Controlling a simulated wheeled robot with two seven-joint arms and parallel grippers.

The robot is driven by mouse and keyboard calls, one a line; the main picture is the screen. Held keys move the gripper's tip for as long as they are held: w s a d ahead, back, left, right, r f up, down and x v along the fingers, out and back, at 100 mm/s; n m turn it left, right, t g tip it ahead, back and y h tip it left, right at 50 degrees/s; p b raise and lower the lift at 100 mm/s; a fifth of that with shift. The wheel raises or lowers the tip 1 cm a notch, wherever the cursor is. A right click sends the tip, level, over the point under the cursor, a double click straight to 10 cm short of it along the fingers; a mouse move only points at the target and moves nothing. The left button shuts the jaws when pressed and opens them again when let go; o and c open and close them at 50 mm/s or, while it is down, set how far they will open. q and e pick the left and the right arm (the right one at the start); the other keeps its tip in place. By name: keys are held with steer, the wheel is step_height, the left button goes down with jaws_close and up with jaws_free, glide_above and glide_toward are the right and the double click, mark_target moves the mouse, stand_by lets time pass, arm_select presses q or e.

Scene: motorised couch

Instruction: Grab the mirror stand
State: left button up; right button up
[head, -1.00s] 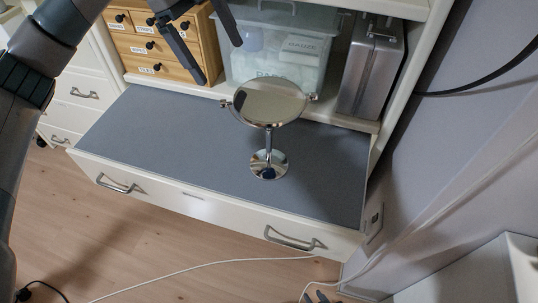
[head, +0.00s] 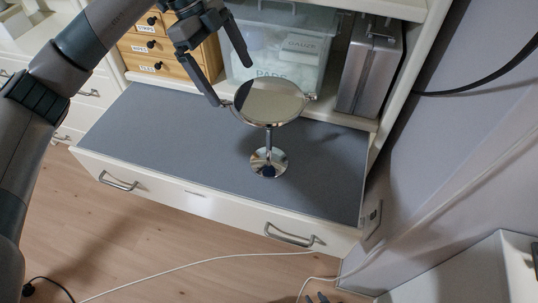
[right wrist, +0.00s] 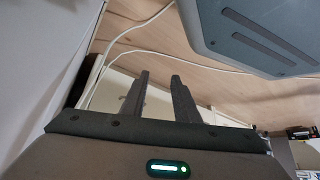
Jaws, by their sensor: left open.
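The mirror stand has a round mirror (head: 270,101) on a thin stem with a shiny round foot (head: 268,162). It stands upright on the grey top of a white drawer unit. My left gripper (head: 233,84) is open, with its fingers pointing down just behind and left of the mirror's upper left rim. One fingertip is close to the rim; I cannot tell whether they touch. My right gripper (right wrist: 159,76) is open and empty in the right wrist view, low over the floor and away from the stand.
Behind the stand are a wooden drawer box (head: 150,48), a clear plastic bin (head: 310,75) and a silver case (head: 372,68). The grey surface (head: 175,120) is free left of the stand. A wall (head: 450,140) closes the right side. A white cable (head: 190,267) lies on the floor.

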arm_select(q)
steer(key=p+x, duration=0.1)
steer(key=x, duration=0.2)
steer(key=shift+d+f, duration=0.1)
steer(key=shift+f, duration=0.15)
arm_select(e)
steer(key=s+d+f+g, duration=0.1)
steer(key=s+d+f, duration=0.1)
steer(key=s, duration=0.3)
steer(key=shift+s+d+f+g, duration=0.25)
steer(key=shift+s+g, duration=0.05)
steer(key=shift+s, duration=0.05)
steer(key=shift+w, duration=0.1)
arm_select(q)
steer(key=shift+c, duration=1.3)
steer(key=c, duration=2.1)
jaws_close()
arm_select(e)
steer(key=shift+w+a+r, duration=0.15)
steer(key=shift+w+a, duration=0.05)
steer(key=shift+w, duration=0.05)
